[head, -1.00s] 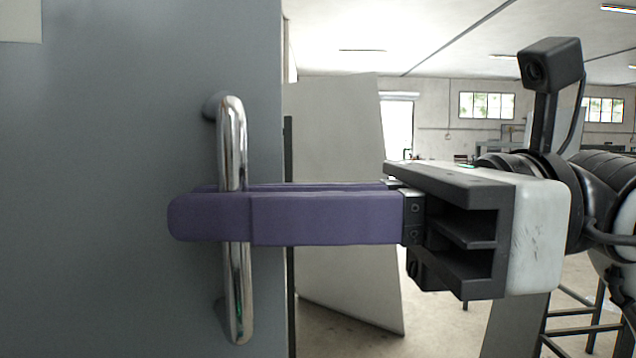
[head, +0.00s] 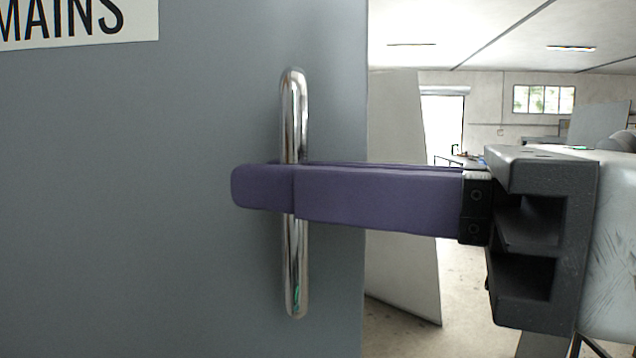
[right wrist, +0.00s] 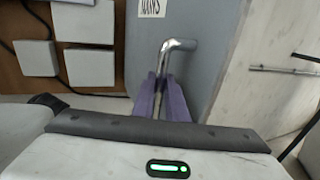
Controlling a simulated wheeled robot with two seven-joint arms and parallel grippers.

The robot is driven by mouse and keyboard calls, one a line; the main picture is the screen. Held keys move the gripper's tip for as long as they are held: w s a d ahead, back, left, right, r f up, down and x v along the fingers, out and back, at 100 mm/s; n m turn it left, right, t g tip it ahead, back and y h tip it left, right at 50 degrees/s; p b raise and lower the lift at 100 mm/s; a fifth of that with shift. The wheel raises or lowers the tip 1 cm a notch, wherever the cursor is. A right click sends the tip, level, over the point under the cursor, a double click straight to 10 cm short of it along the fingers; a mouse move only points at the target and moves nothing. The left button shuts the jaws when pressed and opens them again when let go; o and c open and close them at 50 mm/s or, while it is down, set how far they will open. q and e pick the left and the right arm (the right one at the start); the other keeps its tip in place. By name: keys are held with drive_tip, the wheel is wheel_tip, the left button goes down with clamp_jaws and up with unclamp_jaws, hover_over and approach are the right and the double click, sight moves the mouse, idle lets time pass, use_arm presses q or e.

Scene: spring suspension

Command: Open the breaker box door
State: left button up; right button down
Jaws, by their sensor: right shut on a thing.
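The grey breaker box door (head: 150,220) fills the left and middle of the head view, with part of a "MAINS" label (head: 80,20) at its top left. A chrome bar handle (head: 295,270) stands upright near the door's right edge. My right gripper (head: 265,188) comes in from the right, its purple fingers shut around the handle's middle. The right wrist view shows the fingers (right wrist: 162,100) on either side of the handle (right wrist: 180,45), with the door (right wrist: 215,25) behind. Whether the door is ajar is unclear. My left gripper is in no view.
A pale upright panel (head: 400,200) stands behind the door's right edge, with open floor and a bright doorway (head: 443,125) beyond. The wrist view shows a brown board (right wrist: 25,75) with several white boxes (right wrist: 88,67) left of the door.

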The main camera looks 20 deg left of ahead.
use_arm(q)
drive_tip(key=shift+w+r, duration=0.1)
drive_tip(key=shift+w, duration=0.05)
use_arm(e)
drive_tip(key=c, duration=1.8)
unclamp_jaws()
drive_tip(key=shift+s+a, duration=0.1)
drive_tip(key=shift+a, duration=0.15)
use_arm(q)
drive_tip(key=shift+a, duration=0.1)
use_arm(e)
drive_tip(key=shift+o, duration=0.2)
drive_tip(key=shift+d, duration=0.1)
drive_tip(key=shift+d, duration=0.1)
drive_tip(key=shift+d, duration=0.25)
use_arm(q)
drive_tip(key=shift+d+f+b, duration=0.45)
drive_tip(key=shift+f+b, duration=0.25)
drive_tip(key=shift+b, duration=0.5)
use_arm(e)
drive_tip(key=s+d, duration=0.1)
drive_tip(key=d, duration=0.8)
drive_tip(key=shift+s+d, duration=0.25)
drive_tip(key=shift+s, duration=0.1)
